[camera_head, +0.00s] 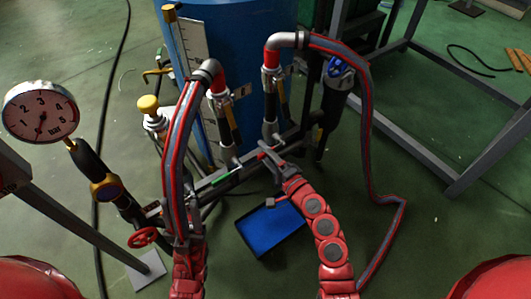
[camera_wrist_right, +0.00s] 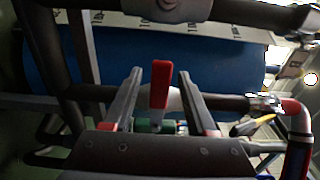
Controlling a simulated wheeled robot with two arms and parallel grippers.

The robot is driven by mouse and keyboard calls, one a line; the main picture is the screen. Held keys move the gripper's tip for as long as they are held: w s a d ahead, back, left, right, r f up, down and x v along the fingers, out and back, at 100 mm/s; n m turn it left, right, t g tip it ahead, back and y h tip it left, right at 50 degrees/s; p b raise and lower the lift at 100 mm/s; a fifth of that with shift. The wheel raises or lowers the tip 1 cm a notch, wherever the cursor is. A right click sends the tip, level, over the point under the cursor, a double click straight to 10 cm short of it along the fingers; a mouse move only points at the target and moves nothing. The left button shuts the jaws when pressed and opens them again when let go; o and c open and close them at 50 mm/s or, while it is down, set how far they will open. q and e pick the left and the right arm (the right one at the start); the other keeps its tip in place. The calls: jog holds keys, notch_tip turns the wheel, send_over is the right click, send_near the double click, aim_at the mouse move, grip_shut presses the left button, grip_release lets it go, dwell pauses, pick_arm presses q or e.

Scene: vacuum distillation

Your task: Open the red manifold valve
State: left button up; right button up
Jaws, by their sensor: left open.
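The red valve lever (camera_wrist_right: 160,84) stands upright between the fingers of my right gripper (camera_wrist_right: 160,100) in the right wrist view, with a gap on each side. A green part (camera_wrist_right: 145,126) shows beneath it. In the head view my right gripper (camera_head: 267,176) is at the manifold pipe (camera_head: 215,183), its fingers spread; the red lever is hard to tell apart there. A green lever (camera_head: 227,173) lies along the pipe to its left. My left gripper (camera_head: 173,222) is open near the lower left hose, right of a red handwheel (camera_head: 143,237); its fingertips are partly hidden.
A pressure gauge (camera_head: 41,112) stands at the left on a dark pipe. A blue tank (camera_head: 240,40) is behind the manifold. A blue tray (camera_head: 268,228) lies below. A grey frame (camera_head: 490,155) stands at the right.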

grip_shut()
dwell(1.3)
